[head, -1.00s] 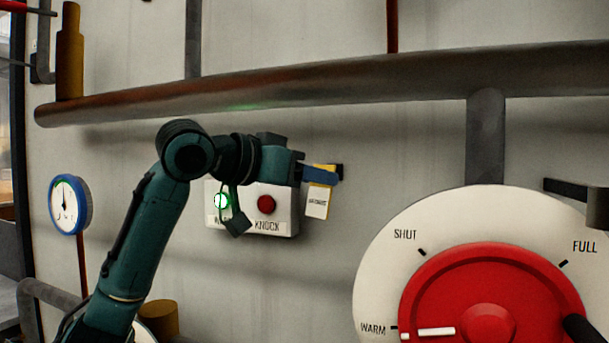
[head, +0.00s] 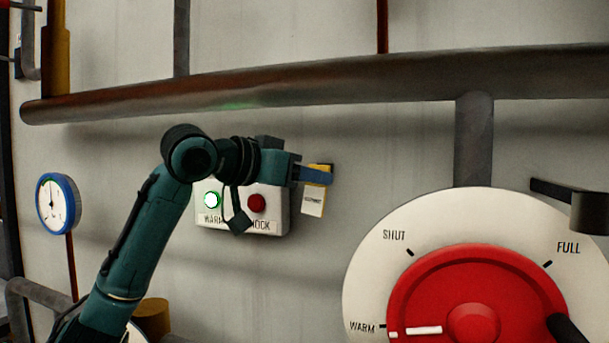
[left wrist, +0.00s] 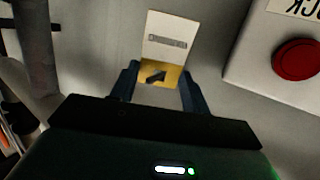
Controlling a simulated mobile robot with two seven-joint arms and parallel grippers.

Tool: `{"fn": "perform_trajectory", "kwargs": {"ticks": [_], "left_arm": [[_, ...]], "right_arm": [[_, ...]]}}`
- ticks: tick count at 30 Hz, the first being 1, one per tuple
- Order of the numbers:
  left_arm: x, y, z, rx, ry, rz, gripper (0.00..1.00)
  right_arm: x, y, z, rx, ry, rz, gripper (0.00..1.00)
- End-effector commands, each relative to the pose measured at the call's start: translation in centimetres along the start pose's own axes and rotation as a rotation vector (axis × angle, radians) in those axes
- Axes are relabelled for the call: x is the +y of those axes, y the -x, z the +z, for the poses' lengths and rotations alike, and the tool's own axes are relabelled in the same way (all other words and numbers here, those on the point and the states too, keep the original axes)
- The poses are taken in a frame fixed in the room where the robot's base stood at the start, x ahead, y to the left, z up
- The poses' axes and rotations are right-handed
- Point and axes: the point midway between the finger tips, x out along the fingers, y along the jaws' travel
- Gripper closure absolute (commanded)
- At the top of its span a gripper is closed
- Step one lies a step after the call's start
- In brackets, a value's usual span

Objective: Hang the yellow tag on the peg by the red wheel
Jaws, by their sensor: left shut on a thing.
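The yellow tag (head: 313,202) has a yellow top and a white lower part with dark lettering. My left gripper (head: 317,175) is shut on its yellow end, in front of the wall. In the left wrist view the tag (left wrist: 165,38) sits between the two fingers (left wrist: 160,82), with a small dark mark or hole in its yellow part. The red wheel (head: 470,275) is at the lower right on a white dial plate marked SHUT, FULL and WARM. A dark bracket with a round end (head: 588,213) sticks out beside the dial; I cannot tell if it is the peg.
A white box with a green light and a red button (head: 257,203) is behind my left gripper. A thick pipe (head: 350,80) crosses above, with a vertical pipe (head: 473,140) above the dial. A blue-rimmed gauge (head: 58,203) is at left. Bare wall lies between tag and dial.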

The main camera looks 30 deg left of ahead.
Motion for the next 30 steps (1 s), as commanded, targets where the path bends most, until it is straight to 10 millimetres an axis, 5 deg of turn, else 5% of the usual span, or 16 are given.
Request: {"fn": "perform_trajectory", "kwargs": {"ticks": [5, 6, 15, 24, 30], "left_arm": [[0.0, 0.0, 0.0, 0.001, 0.000, 0.000, 0.76], [0.0, 0.0, 0.0, 0.001, 0.000, 0.000, 0.53], [0.0, 0.0, 0.0, 0.001, 0.000, 0.000, 0.28], [0.0, 0.4, 0.0, 0.002, 0.000, -0.001, 0.28], [-0.1, 3.3, 0.1, 0.005, -0.001, -0.004, 0.28]], "right_arm": [[0.0, 0.0, -0.1, 0.003, 0.000, -0.001, 0.28], [0.0, 0.0, -0.2, 0.004, 0.001, -0.001, 0.28], [0.0, -0.1, -1.2, 0.025, 0.003, -0.001, 0.28], [0.0, -0.2, -1.1, 0.025, 0.006, -0.003, 0.28], [0.0, -0.6, -0.3, 0.024, 0.012, -0.007, 0.28]]}}
